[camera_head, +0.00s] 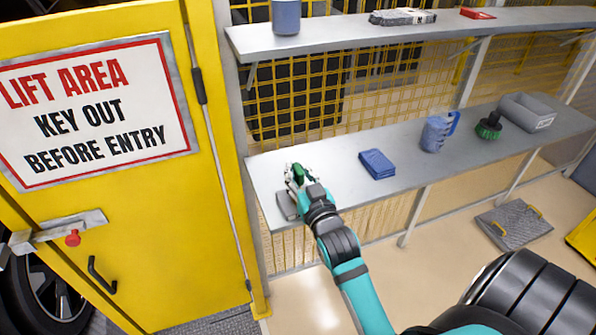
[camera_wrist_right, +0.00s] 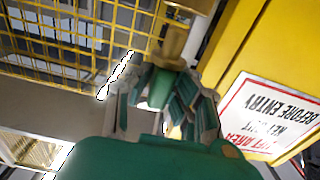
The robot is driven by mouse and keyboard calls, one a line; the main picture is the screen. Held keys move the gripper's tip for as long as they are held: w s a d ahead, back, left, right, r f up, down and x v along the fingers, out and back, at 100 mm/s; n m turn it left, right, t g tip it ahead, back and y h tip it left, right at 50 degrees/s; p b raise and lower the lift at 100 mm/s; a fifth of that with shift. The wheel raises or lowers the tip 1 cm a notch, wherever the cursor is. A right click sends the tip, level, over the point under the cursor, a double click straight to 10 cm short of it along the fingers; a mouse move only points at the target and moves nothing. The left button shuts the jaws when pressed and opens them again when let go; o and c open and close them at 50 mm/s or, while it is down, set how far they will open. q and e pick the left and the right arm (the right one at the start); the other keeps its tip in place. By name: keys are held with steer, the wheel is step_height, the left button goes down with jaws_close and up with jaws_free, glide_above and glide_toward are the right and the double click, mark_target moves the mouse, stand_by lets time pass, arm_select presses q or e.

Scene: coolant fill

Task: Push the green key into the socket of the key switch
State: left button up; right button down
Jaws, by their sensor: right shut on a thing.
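My right gripper (camera_head: 296,174) is over the left end of the lower shelf, shut on the green key (camera_head: 298,172). Its fingers cover part of the key. In the right wrist view, the right gripper (camera_wrist_right: 163,92) has its fingers on both sides of a green piece, and a brass-coloured part (camera_wrist_right: 174,42) shows beyond them. A small grey block (camera_head: 287,206) lies on the shelf just below and left of the gripper, partly hidden by it. I cannot make out the key switch or its socket for certain. My left gripper is not in view.
The lower shelf (camera_head: 335,180) also holds blue folded cloths (camera_head: 377,163), a blue jug (camera_head: 436,132), a green-and-black part (camera_head: 489,126) and a grey bin (camera_head: 526,112). A yellow door (camera_head: 150,215) with a sign (camera_head: 95,110) stands at left. Yellow mesh (camera_head: 295,100) backs the shelf.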

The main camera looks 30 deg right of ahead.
steer(key=shift+f+b, duration=1.05)
steer(key=shift+f, duration=0.7)
steer(key=c, duration=1.1)
jaws_free()
steer(key=shift+c, duration=0.2)
steer(key=v, duration=1.2)
